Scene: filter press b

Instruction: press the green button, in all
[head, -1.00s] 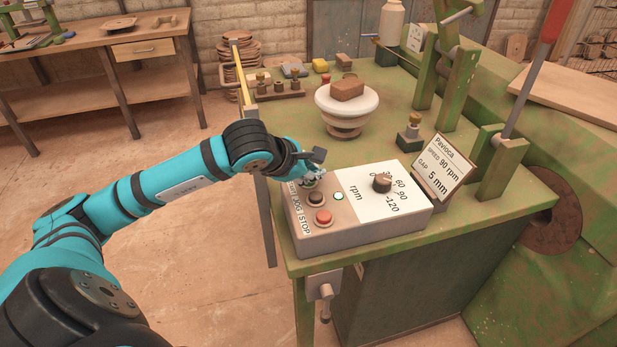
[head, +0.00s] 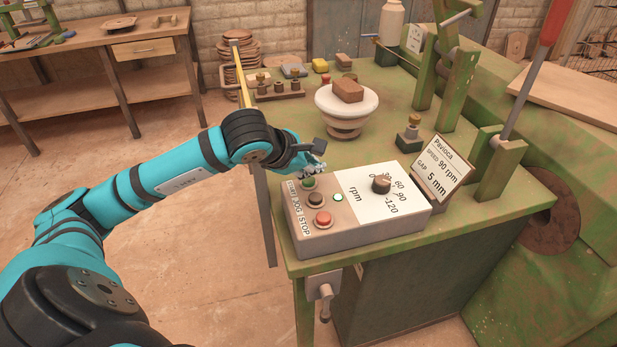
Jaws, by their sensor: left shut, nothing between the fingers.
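The green button (head: 308,183) is at the far left end of the control box (head: 318,243), beside the START label. A black button (head: 315,200) and a red button (head: 322,218) follow it toward the front. My left gripper (head: 318,172) is shut and empty, just above and behind the green button. The button's top shows, and the fingertips look apart from it. My right gripper is not in view.
The box also bears a dark rpm knob (head: 381,184). A Pavioca sign (head: 442,168) stands at its right. Behind are a white bowl-like stand (head: 346,103) with a brown block (head: 348,90) and a rack of small weights (head: 275,90). Open green tabletop lies between.

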